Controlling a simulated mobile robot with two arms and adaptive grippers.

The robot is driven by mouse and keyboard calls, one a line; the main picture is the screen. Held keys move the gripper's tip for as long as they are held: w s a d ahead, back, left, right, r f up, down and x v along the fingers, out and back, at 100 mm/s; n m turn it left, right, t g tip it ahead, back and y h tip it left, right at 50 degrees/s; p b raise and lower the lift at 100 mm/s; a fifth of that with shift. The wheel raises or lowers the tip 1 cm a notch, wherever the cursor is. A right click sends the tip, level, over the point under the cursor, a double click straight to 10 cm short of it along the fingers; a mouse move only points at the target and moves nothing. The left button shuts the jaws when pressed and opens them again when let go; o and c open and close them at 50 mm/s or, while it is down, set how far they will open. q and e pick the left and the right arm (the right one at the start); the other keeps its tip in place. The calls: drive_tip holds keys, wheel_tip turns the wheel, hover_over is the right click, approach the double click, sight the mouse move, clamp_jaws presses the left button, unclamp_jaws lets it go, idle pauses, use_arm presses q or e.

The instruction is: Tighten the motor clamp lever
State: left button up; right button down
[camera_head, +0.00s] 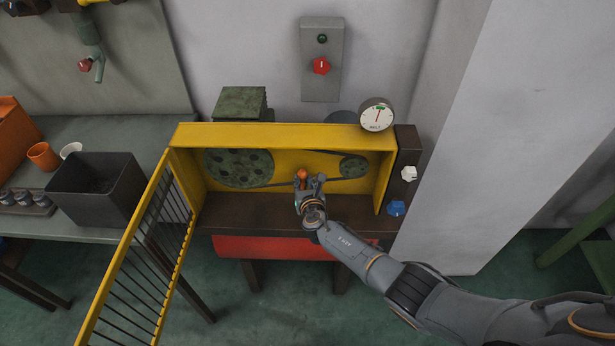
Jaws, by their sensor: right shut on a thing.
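The rest of the lever is hidden behind the gripper. Inside the housing are a large dark green pulley (238,167) on the left and a smaller pulley (353,166) on the right, joined by a dark belt. A round belt gauge (376,115) sits at the housing's top right. My left gripper is out of view.
The yellow barred guard door (150,245) stands swung open at the left. A dark post (404,166) with white and blue knobs stands at the housing's right. A wall switch box (321,85) with a red knob is above. A black bin (96,192) stands on the left bench.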

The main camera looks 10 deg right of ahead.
drive_tip(key=shift+w+a+r+n, duration=0.2)
drive_tip(key=shift+a+r+n, duration=0.05)
drive_tip(key=shift+a+n, duration=0.1)
idle(0.3)
drive_tip(key=c, duration=1.4)
unclamp_jaws()
drive_tip(key=shift+o, duration=0.5)
drive_tip(key=shift+f, duration=0.1)
drive_tip(key=shift+s, duration=0.15)
drive_tip(key=shift+s, duration=0.5)
drive_tip(key=v, duration=1.1)
drive_tip(key=shift+w+a+r, duration=0.15)
drive_tip(key=shift+a+r, duration=0.05)
drive_tip(key=shift+r, duration=0.05)
drive_tip(key=shift+f, duration=0.1)
